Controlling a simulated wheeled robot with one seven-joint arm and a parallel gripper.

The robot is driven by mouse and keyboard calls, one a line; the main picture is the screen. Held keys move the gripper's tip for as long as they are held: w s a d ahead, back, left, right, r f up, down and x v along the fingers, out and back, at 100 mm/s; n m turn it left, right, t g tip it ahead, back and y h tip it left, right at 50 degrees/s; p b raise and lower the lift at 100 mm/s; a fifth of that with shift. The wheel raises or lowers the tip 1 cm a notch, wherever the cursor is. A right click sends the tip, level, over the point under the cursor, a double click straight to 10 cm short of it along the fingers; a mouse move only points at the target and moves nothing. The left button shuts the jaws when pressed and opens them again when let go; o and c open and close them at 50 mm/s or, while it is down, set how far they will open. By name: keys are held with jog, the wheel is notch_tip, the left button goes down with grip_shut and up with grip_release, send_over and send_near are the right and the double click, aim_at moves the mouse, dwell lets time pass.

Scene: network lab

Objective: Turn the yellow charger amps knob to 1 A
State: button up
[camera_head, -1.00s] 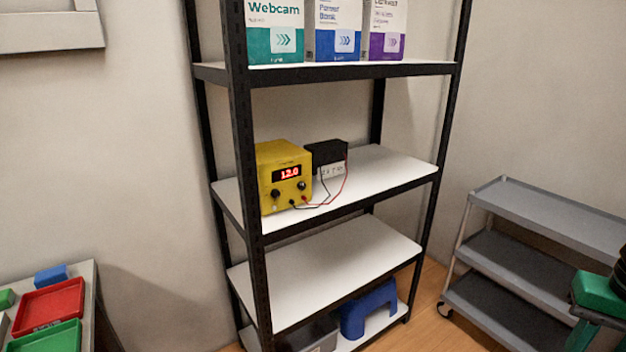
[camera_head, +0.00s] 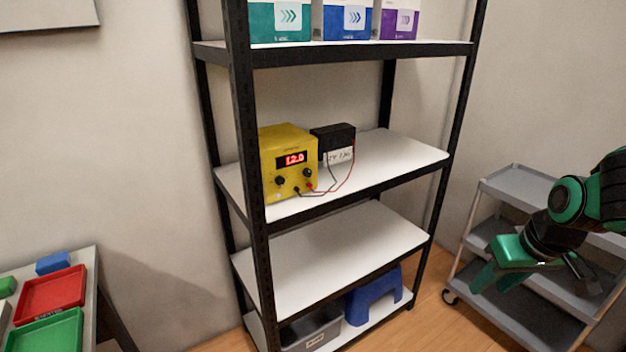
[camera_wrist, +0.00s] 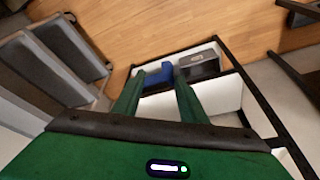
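The yellow charger (camera_head: 288,141) stands on the shelf unit's middle white board, near its left post. Its red display (camera_head: 292,159) reads 12.0. Two dark knobs are on its front, a left knob (camera_head: 280,181) and a right knob (camera_head: 308,173). Their labels and pointer settings are too small to read, so I cannot tell which is amps. My gripper (camera_head: 535,282) is at the right, well apart from the charger, in front of the grey cart. In the wrist view its two green fingers (camera_wrist: 158,76) are spread with nothing between them. The charger is not visible there.
A black box (camera_head: 333,138) with a pale label stands beside the charger, with red and black leads between them. The shelf's dark left post (camera_head: 246,180) is close to the charger. A grey cart (camera_head: 515,187) stands right. Trays (camera_head: 52,294) lie on a table at left.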

jog(key=w+a+f+n+t+y, duration=0.2)
jog(key=w+a+n, duration=0.2)
jog(key=w+a, duration=0.55)
jog(key=t+y, duration=0.7)
jog(key=t, duration=0.3)
send_near(309, 174)
jog(key=shift+m+h, duration=0.3)
jog(key=shift+m, duration=0.1)
jog(key=shift+x, duration=3.9)
jog(key=shift+r, duration=0.15)
